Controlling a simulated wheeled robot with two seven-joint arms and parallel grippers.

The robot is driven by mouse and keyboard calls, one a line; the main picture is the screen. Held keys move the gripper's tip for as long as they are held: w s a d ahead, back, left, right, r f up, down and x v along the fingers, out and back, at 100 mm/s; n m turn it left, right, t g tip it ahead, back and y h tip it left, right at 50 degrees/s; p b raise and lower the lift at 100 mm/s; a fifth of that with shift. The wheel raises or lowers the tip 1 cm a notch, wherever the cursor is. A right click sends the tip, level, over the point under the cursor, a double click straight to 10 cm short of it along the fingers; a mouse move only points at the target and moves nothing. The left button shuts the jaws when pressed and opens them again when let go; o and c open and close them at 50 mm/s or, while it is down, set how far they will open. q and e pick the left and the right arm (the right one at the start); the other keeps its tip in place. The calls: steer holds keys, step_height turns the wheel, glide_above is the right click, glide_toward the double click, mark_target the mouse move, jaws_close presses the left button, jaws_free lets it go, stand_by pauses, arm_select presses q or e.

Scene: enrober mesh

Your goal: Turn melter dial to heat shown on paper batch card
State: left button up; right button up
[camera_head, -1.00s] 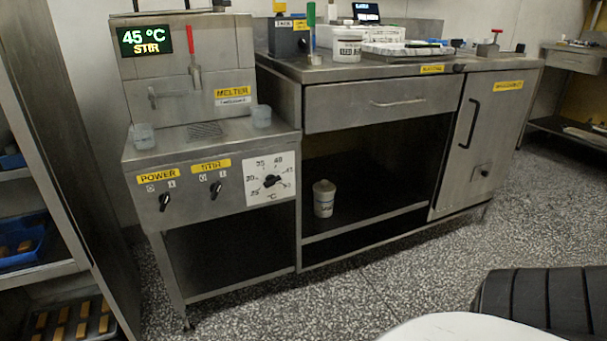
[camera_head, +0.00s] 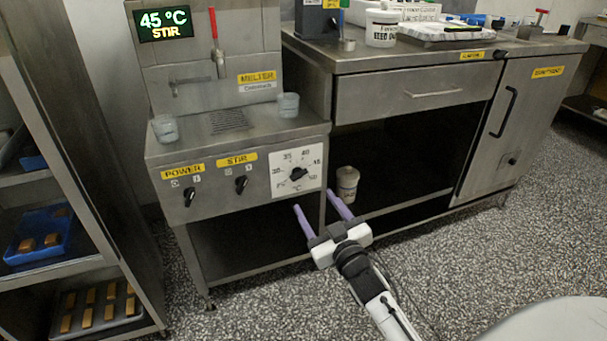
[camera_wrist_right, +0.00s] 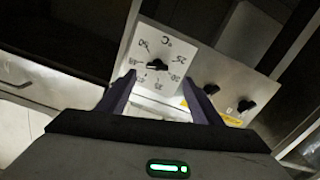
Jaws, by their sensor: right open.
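The melter (camera_head: 205,127) is a steel machine on the left, and its display (camera_head: 163,23) reads 45 °C and STIR. Its black temperature dial (camera_head: 298,174) sits on a white square scale at the right end of the front panel. The dial also shows in the right wrist view (camera_wrist_right: 156,64). I cannot tell its exact setting. My right gripper (camera_head: 314,199) is open and empty, with purple fingers pointing toward the dial from below and in front. In the wrist view the fingers (camera_wrist_right: 158,78) lie either side of the knob, apart from it. I cannot make out the batch card.
POWER (camera_head: 189,197) and STIR (camera_head: 241,184) knobs are left of the dial. Two clear cups stand on the melter top. A rack (camera_head: 70,262) stands at left.

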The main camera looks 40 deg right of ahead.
mark_target(299, 174)
arm_select(q)
steer(key=shift+w+d+h+b, duration=0.2)
steer(key=shift+d+b, duration=0.25)
steer(key=shift+b, duration=0.4)
steer(key=shift+w+d+h+b, duration=0.1)
steer(key=shift+d+h+b, duration=0.3)
steer(key=shift+b, duration=0.45)
arm_select(e)
steer(key=shift+d+r+x, duration=0.1)
steer(key=shift+x, duration=2.55)
steer(key=shift+d+r+x, duration=0.1)
steer(key=shift+x, duration=2.6)
steer(key=shift+c, duration=0.4)
steer(key=c, duration=1)
